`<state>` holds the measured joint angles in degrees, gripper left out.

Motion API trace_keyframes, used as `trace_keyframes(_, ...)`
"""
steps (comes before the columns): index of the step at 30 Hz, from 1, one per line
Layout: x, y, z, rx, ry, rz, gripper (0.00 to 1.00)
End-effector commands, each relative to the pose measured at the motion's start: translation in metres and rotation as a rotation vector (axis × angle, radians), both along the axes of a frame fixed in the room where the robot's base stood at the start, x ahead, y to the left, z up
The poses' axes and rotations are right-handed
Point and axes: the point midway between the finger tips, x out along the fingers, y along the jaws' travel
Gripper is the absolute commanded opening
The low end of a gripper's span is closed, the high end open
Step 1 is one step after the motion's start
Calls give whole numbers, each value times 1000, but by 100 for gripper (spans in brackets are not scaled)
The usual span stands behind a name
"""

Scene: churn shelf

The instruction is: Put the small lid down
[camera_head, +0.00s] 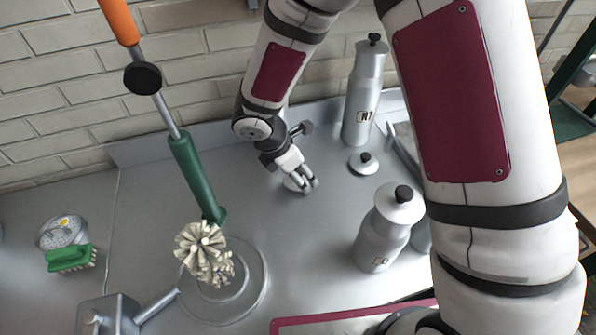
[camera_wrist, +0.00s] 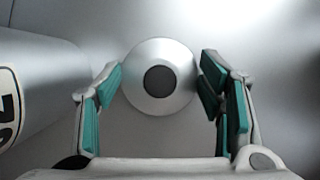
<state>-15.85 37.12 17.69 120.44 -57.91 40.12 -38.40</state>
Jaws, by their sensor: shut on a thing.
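The small lid (camera_wrist: 158,76), a round silver disc with a dark knob, sits between the green-padded fingers of my gripper (camera_wrist: 160,85) in the wrist view. The pads close on its left and right edges. In the head view my gripper (camera_head: 306,184) points down low over the grey counter, left of the tall churn. Only a pale edge of the lid (camera_head: 291,186) shows there, the rest hidden by the fingers. I cannot tell whether the lid touches the counter.
A tall labelled churn (camera_head: 361,105) stands at the back, with another lid (camera_head: 363,163) lying before it. A lidded churn (camera_head: 381,240) stands at front right. A green-handled brush (camera_head: 195,175) and a green scrubber (camera_head: 70,257) are left.

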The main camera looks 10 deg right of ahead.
Motion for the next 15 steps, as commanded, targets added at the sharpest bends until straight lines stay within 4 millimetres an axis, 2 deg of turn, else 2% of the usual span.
trace_keyframes(7,1,0,-4,0,0,0,34)
trace_keyframes(8,0,0,-3,0,0,-1,67)
trace_keyframes(10,0,0,-3,0,0,-1,82)
trace_keyframes(15,0,0,-3,0,0,-1,82)
